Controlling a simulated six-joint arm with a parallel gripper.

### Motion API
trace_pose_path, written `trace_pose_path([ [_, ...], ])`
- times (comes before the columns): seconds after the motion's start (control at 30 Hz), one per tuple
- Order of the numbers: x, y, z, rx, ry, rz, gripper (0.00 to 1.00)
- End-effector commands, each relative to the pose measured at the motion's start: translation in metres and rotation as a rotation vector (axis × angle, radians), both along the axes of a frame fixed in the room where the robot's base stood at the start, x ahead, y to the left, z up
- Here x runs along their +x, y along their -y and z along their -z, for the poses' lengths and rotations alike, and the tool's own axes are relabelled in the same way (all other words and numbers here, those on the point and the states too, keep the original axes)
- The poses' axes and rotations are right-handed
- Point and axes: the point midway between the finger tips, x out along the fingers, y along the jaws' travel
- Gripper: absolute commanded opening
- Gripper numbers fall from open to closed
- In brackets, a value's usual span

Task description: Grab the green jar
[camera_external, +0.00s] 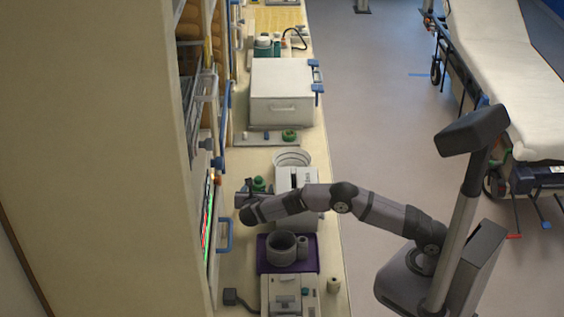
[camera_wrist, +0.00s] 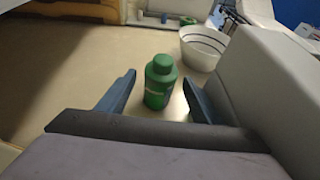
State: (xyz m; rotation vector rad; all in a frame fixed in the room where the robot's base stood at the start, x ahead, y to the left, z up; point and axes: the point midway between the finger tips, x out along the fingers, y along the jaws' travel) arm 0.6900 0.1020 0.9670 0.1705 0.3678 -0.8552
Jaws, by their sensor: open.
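The green jar (camera_wrist: 160,82) stands upright on the counter in the wrist view, with a rounded lid and a pale label patch. My gripper (camera_wrist: 160,92) is open, with one dark finger on each side of the jar and visible gaps between.
A white ribbed bowl (camera_wrist: 202,47) stands behind and right of the jar. A white device (camera_external: 297,178) stands close on the right. A purple tray (camera_external: 264,262) with a grey cup (camera_external: 282,249) lies nearer the camera. A large white box (camera_external: 281,92) stands farther back.

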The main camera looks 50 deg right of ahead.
Motion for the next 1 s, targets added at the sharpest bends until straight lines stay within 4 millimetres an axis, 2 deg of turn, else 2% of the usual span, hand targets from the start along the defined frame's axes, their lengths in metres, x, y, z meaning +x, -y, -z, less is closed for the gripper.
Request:
trace_pose_path([
  [0.33, 0.0047, 0.0053, 0.0036, 0.000, 0.000, -0.001, 0.60],
  [0.37, 0.0047, 0.0053, 0.0036, 0.000, 0.000, -0.001, 0.58],
  [0.5, 0.0046, 0.0053, 0.0034, 0.000, 0.000, -0.001, 0.24],
  [0.57, 0.0046, 0.0052, 0.0034, 0.000, 0.000, -0.001, 0.14],
  [1.0, 0.0050, 0.0051, -0.0016, 0.000, 0.002, -0.001, 0.14],
])
